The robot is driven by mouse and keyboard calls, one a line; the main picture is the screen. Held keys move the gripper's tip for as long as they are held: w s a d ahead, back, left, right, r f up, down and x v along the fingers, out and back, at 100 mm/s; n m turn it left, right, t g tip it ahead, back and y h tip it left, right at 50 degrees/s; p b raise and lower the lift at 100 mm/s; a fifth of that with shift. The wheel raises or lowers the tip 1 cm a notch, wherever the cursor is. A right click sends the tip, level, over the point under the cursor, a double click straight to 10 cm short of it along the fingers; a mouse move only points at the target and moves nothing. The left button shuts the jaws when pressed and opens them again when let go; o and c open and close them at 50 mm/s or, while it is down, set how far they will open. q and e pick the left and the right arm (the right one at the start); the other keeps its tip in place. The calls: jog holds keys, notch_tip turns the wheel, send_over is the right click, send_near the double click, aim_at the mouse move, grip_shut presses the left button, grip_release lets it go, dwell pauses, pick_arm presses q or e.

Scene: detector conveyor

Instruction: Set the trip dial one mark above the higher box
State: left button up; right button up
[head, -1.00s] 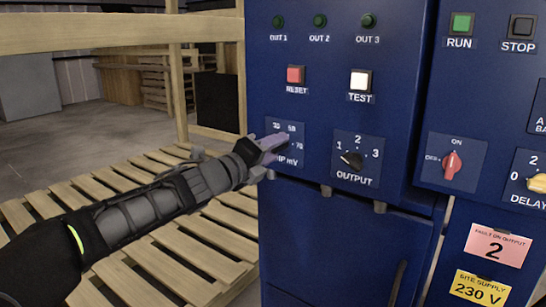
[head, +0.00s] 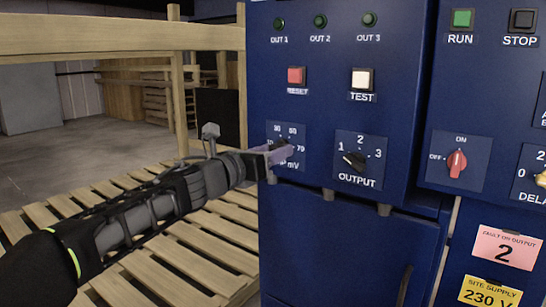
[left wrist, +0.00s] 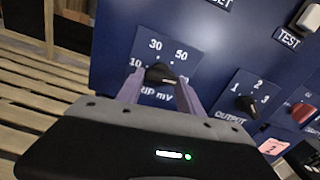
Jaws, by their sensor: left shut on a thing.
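The trip dial (head: 281,142) is a dark knob on a blue plate at the left of the blue cabinet front, with marks and "mV" lettering. In the left wrist view the dial's black knob (left wrist: 160,74) sits between the fingers, below the numbers 10, 30 and 50. My left gripper (head: 280,153) reaches in from the left, its purple-grey fingers shut on the knob; it also fills the lower left wrist view (left wrist: 158,88). The fingers hide part of the plate, and I cannot tell exactly which mark the knob points at. My right gripper and any boxes are not in view.
The output dial (head: 355,160) with marks 1 to 3 is just right of the trip dial. The reset button (head: 296,75) and test button (head: 362,80) are above. A red-knobbed switch (head: 457,163) is further right. Wooden slats (head: 205,255) lie below my left arm.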

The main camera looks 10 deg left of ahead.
pick_arm(q)
jog(key=shift+f+m, duration=0.15)
jog(key=shift+m, duration=0.55)
jog(key=o, duration=1.4)
jog(key=v, duration=0.7)
jog(key=shift+s+a, duration=0.15)
jog(key=shift+s, duration=0.2)
